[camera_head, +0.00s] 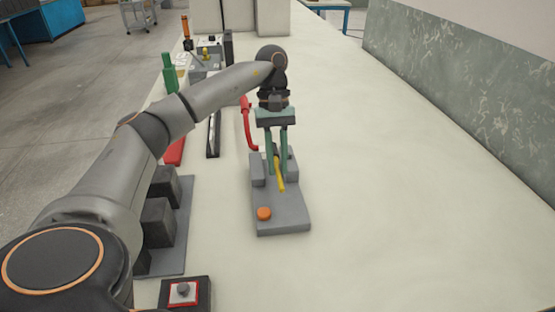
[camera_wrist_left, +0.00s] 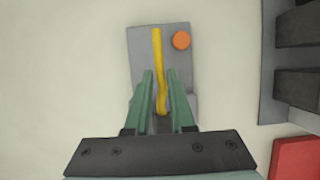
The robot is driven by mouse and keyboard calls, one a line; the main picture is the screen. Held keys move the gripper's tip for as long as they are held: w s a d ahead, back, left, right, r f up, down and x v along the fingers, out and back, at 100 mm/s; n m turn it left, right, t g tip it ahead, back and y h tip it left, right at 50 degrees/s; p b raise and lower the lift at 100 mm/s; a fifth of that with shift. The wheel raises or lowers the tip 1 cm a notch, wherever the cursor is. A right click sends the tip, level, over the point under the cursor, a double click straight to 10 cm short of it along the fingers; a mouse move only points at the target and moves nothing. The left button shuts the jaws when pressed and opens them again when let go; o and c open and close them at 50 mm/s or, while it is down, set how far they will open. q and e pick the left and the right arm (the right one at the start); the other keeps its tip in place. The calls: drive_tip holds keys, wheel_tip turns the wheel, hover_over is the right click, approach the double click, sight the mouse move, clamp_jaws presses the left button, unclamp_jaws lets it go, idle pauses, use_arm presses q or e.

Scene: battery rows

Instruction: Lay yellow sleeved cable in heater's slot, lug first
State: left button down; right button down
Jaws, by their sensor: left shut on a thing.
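The yellow sleeved cable (camera_head: 281,187) is held between the green fingers of my left gripper (camera_head: 277,172), which is shut on it. The cable also shows in the left wrist view (camera_wrist_left: 158,55), nearly straight at its far end and bent between the fingers (camera_wrist_left: 160,85). The heater (camera_head: 285,218) is a grey plate with an orange button (camera_head: 264,213) and raised grey blocks at its back. The fingers are down between these blocks. The free cable end reaches over the plate. I cannot make out the lug or tell whether the cable lies in the slot. My right gripper is out of view.
A red curved thing (camera_head: 247,125) stands just behind the heater. A grey base with black blocks (camera_head: 158,220) lies to the left, and a box with a red-edged button (camera_head: 183,292) at the front. Tools stand along the left edge. The bench on the right is clear.

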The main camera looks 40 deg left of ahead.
use_arm(q)
drive_tip(key=shift+f+b, duration=0.95)
drive_tip(key=shift+f, duration=0.7)
drive_tip(key=shift+f+b, duration=0.45)
drive_tip(key=shift+f, duration=0.25)
drive_tip(key=shift+f+b, duration=0.6)
drive_tip(key=shift+f, duration=0.35)
drive_tip(key=c, duration=0.7)
unclamp_jaws()
drive_tip(key=shift+r, duration=0.1)
